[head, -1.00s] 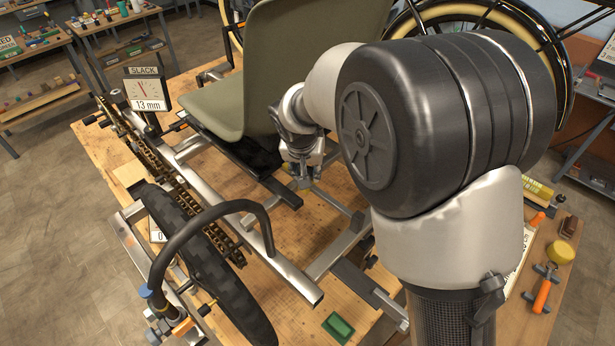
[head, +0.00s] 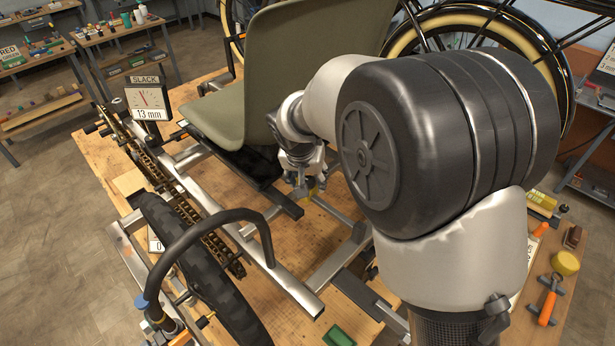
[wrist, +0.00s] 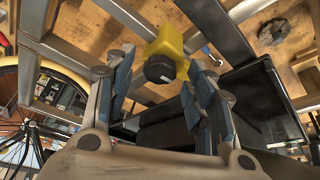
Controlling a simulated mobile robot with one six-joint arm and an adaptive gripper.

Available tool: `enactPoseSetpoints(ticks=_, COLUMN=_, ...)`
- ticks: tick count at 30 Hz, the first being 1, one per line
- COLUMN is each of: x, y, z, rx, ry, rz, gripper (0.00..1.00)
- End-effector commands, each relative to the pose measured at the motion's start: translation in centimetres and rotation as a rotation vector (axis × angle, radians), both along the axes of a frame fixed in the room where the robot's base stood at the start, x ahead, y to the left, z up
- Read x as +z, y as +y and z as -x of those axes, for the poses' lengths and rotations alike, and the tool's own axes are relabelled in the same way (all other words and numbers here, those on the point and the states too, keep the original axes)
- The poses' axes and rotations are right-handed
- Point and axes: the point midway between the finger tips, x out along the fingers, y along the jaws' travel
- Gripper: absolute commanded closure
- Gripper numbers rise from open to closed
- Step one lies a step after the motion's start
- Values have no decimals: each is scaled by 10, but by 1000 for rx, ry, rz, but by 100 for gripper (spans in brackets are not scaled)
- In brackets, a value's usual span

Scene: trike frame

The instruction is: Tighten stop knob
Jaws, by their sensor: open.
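In the wrist view, a yellow part with a dark round knob (wrist: 160,69) on its near end sits on the trike frame; I take it for the stop knob. My gripper (wrist: 158,78) is open, with its blue-padded fingers apart on either side of the knob. I cannot tell whether either finger touches it. In the head view, my gripper (head: 303,184) points down at the frame, just right of the seat (head: 275,75).
Silver frame tubes (head: 345,255) surround the gripper's spot. A slack gauge (head: 148,100) reads 13 mm at the left, above the chain (head: 180,195). A black tyre (head: 205,270) and a curved black bar stand in front. A green box (head: 340,335) lies on the bench.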

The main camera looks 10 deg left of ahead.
Motion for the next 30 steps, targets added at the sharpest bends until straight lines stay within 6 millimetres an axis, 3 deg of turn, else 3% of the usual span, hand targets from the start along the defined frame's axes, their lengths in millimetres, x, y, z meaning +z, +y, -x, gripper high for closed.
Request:
enactPoseSetpoints(ticks=11, x=8, y=1, z=3, rx=1, ry=-2, rz=-2, gripper=49)
enactPoseSetpoints(ticks=24, x=88, y=5, z=36, rx=1, ry=-3, rz=-2, gripper=49)
enactPoseSetpoints(ticks=30, x=108, y=6, z=44, rx=0, ry=-1, rz=-1, gripper=49)
